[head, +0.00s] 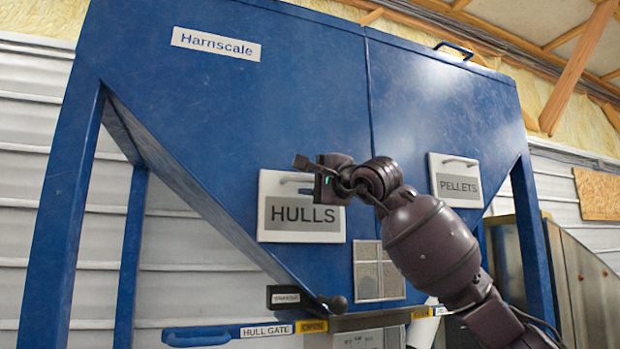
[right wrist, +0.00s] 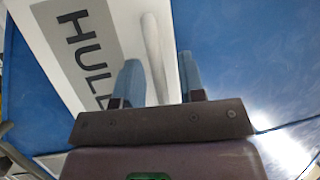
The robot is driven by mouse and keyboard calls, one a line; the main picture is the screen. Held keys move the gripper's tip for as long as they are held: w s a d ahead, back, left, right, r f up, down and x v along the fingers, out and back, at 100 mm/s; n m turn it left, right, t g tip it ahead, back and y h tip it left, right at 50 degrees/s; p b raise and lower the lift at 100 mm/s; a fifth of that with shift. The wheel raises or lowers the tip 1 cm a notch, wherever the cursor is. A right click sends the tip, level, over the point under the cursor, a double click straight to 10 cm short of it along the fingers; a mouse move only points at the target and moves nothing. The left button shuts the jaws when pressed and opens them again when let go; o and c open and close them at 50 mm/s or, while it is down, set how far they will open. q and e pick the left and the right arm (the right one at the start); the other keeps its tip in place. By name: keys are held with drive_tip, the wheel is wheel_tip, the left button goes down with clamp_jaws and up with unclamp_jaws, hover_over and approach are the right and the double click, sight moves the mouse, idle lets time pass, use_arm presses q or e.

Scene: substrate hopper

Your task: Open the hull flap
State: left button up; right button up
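The hull flap (head: 302,214) is a white panel with a grey HULLS label, on the left part of the blue hopper front. It looks shut against the hopper. Its pale bar handle (head: 290,180) runs along the top and is partly hidden by my right gripper (head: 312,172). In the right wrist view the flap (right wrist: 57,62) is turned sideways, and the handle (right wrist: 155,55) runs up between the two blue fingers of my right gripper (right wrist: 158,78). The fingers are apart, with gaps visible beside the bar. My left gripper is not in view.
A similar PELLETS flap (head: 456,180) is to the right, behind my right arm. The sloping blue hopper (head: 250,110) stands on blue legs.

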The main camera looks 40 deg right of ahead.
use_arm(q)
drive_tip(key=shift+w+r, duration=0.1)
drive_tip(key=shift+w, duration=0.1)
use_arm(e)
drive_tip(key=shift+w, duration=0.1)
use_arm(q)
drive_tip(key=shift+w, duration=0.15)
use_arm(e)
clamp_jaws()
